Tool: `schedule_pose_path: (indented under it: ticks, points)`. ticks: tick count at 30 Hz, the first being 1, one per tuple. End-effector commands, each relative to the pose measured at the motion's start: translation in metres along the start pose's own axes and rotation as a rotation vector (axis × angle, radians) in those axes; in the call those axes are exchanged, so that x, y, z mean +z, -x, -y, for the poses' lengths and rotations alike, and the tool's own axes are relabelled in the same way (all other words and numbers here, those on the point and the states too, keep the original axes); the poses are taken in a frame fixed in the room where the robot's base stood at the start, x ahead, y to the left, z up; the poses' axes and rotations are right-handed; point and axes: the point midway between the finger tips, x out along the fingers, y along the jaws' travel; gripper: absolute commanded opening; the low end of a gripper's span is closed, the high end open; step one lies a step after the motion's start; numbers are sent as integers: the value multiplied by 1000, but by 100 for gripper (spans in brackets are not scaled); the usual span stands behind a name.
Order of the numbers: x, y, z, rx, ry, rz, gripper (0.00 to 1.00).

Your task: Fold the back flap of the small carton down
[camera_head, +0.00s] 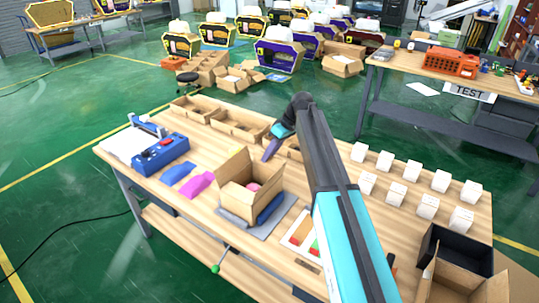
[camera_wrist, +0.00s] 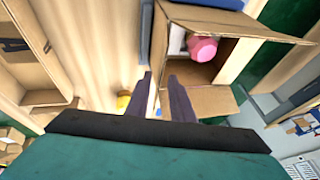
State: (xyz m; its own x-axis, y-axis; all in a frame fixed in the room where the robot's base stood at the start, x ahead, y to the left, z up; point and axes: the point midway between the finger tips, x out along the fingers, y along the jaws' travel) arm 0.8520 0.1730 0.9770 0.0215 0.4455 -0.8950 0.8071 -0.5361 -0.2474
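The small carton (camera_head: 238,203) stands open on the workbench, with a pink object (camera_head: 254,187) inside. A flap stands up at its back left and another at its back right (camera_head: 267,174). My gripper (camera_head: 268,152) is just behind the carton, its dark fingers pointing down. In the wrist view the carton (camera_wrist: 187,65) is at upper right with the pink object (camera_wrist: 203,48) in it. One flap (camera_wrist: 213,101) lies just right of my fingers (camera_wrist: 160,76). They are apart with a narrow, empty gap; whether they touch the flap I cannot tell.
Open cardboard trays (camera_head: 238,129) line the bench's far edge. Several white boxes (camera_head: 397,194) stand to the right, with a black box (camera_head: 455,252) at the right corner.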

Motion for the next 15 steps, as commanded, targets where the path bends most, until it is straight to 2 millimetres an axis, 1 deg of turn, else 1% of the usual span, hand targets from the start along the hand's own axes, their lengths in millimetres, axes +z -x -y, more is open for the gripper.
schedule_pose_path:
  ticks: [6,14,15]
  points:
    - [0,-10,0,0,0,1,21]
    - [0,-10,0,0,0,1,21]
    - [0,-10,0,0,0,1,18]
